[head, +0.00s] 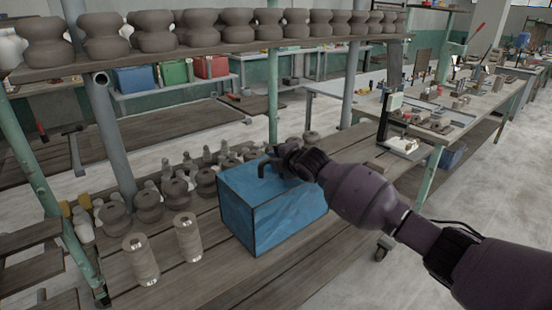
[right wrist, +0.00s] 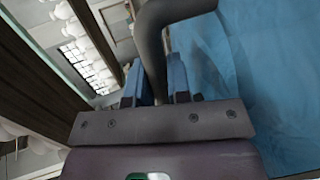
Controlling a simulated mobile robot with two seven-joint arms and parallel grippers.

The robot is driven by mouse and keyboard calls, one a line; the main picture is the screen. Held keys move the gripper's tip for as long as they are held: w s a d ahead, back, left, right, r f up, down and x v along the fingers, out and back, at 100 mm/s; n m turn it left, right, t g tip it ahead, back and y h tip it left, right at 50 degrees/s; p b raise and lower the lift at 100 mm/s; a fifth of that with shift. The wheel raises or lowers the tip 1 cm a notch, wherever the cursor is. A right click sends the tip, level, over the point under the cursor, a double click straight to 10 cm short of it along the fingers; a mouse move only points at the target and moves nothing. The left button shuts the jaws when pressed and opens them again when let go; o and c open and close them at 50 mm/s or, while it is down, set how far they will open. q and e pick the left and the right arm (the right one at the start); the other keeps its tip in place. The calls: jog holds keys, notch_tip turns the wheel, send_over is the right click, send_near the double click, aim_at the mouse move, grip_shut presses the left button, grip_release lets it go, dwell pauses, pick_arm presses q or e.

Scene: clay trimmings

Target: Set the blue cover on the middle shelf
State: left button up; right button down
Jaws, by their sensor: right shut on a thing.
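The blue cover (head: 272,208) is a box shape with dark edges and a dark bent handle on top. It is over the plank shelf (head: 205,275) below the row of pots; I cannot tell whether its base touches the planks. My right gripper (head: 274,163) is at the top of the cover, shut on its handle. In the right wrist view the fingers (right wrist: 166,82) are against the dark handle (right wrist: 151,55), with the cover's blue side (right wrist: 270,75) to the right. My left gripper is not in view.
Dark clay pots (head: 148,205) and two pale ribbed cylinders (head: 188,237) stand on the planks left of the cover. The upper shelf (head: 200,48) carries a row of pots. Green and grey posts (head: 273,95) rise nearby. A workbench (head: 435,125) is at the right.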

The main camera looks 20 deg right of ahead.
jog(key=c, duration=1.1)
grip_release()
jog(key=shift+f, duration=0.15)
jog(key=shift+o, duration=0.2)
jog(key=shift+r, duration=0.2)
jog(key=p+v, duration=0.1)
jog(key=v, duration=1.1)
jog(key=s+a+f+m, duration=0.2)
jog(key=s+f+m, duration=0.4)
jog(key=f, duration=0.6)
jog(key=s+f+m+h, duration=0.1)
jog(key=s+f+m, duration=0.3)
jog(key=s, duration=0.5)
jog(key=s+d+f+m+g+h, duration=0.1)
jog(key=s+f+m, duration=0.4)
jog(key=s+f, duration=0.3)
jog(key=s+d+f+m+g+h, duration=0.1)
jog(key=s+f+m, duration=0.4)
jog(key=s, duration=0.6)
jog(key=shift+s+d+f+h, duration=0.15)
jog(key=shift+s+f+h, duration=0.25)
jog(key=shift+f+h, duration=0.3)
